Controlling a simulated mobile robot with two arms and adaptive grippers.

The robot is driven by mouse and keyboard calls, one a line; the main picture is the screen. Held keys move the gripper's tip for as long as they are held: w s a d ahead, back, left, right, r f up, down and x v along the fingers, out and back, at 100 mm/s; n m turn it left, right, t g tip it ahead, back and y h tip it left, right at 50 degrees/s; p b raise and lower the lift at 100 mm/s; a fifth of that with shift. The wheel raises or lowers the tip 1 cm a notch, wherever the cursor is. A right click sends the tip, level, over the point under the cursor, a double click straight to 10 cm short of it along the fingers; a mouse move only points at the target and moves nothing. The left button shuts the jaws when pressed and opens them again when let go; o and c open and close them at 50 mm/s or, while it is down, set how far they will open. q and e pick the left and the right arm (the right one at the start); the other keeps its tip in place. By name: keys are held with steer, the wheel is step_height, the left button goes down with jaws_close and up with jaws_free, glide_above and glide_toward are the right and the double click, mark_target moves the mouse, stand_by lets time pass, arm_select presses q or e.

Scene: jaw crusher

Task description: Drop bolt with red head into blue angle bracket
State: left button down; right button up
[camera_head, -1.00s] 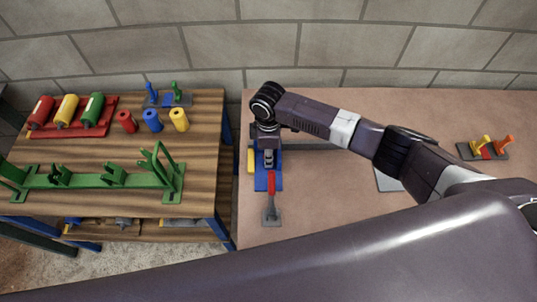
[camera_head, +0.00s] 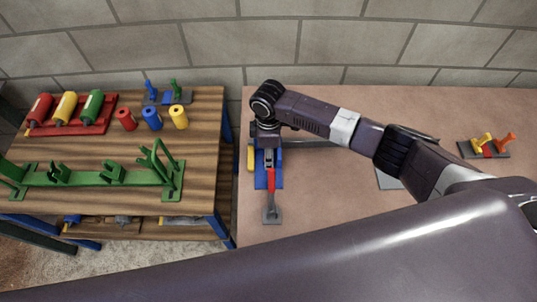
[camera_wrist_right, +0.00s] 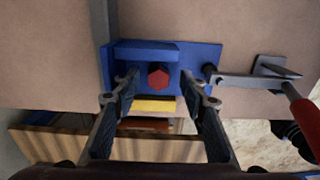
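The blue angle bracket (camera_head: 261,182) lies on the brown table below my right gripper (camera_head: 268,160). In the right wrist view the blue bracket (camera_wrist_right: 204,58) has a raised blue wall at its upper side. The red hexagonal bolt head (camera_wrist_right: 158,77) shows against the blue bracket, seen from above. The fingertips of my right gripper (camera_wrist_right: 160,80) stand apart on either side of the head, with a visible gap on each side. The bolt's shank is hidden below the head, so its depth in the bracket cannot be told. My left gripper is not in view.
A toggle clamp with a red handle (camera_head: 271,180) stands close in front of the bracket. A yellow part (camera_head: 250,158) sits at its left. A wooden bench (camera_head: 100,150) holds coloured cylinders and a green frame (camera_head: 95,177). The table is mostly clear to the right.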

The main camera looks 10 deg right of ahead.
step_height(320, 180, up, 11)
steer(key=shift+r, duration=0.2)
stand_by(0.7)
